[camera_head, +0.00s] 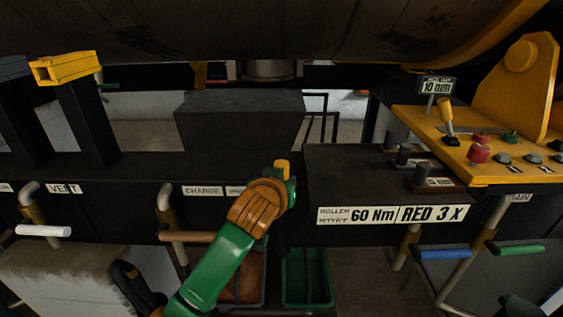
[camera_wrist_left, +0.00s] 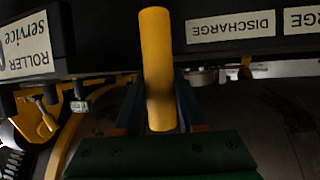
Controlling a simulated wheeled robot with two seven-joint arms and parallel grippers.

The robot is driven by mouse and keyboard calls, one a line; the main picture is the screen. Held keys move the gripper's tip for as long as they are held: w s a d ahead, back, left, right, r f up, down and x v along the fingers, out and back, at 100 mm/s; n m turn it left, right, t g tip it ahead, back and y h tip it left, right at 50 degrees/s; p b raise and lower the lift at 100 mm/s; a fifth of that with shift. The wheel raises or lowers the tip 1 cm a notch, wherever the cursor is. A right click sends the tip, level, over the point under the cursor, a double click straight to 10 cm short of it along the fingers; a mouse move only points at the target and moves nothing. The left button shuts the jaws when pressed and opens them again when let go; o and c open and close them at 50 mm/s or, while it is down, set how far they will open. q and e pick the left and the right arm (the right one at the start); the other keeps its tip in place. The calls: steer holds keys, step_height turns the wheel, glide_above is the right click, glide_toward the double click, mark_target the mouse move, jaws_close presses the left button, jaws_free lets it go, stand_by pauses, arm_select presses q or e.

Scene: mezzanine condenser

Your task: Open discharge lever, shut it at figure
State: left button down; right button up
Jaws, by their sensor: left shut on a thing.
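My left gripper (camera_head: 286,172) reaches up from below to the front of the dark bench. It is shut on a yellow lever handle (camera_head: 282,164). In the left wrist view the yellow handle (camera_wrist_left: 157,60) stands between the dark fingers of the left gripper (camera_wrist_left: 160,95). An upside-down DISCHARGE label (camera_wrist_left: 231,27) is on the dark panel to its right. In the head view my left arm hides most of the label beside CHARGE and the lower part of this lever. No readout for the discharge can be made out. My right gripper is not in view.
Levers with white (camera_head: 43,231), brown (camera_head: 188,237), blue (camera_head: 445,254) and green (camera_head: 520,248) handles hang along the front. A block (camera_head: 385,190) bearing 60 Nm RED 3 X is close right of the gripper. A yellow panel (camera_head: 470,150) with knobs stands right. A green bin (camera_head: 306,279) is below.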

arm_select(q)
steer(key=shift+r, duration=0.15)
steer(key=c, duration=0.7)
jaws_free()
steer(key=shift+o, duration=1)
steer(key=shift+w, duration=0.1)
steer(key=shift+w+f, duration=0.1)
steer(key=shift+f, duration=0.1)
steer(key=shift+s+r+b, duration=0.15)
steer(key=shift+s+b, duration=0.25)
steer(key=b+v, duration=0.2)
steer(key=v, duration=0.4)
steer(key=shift+a+r, duration=0.1)
steer(key=shift+r, duration=0.05)
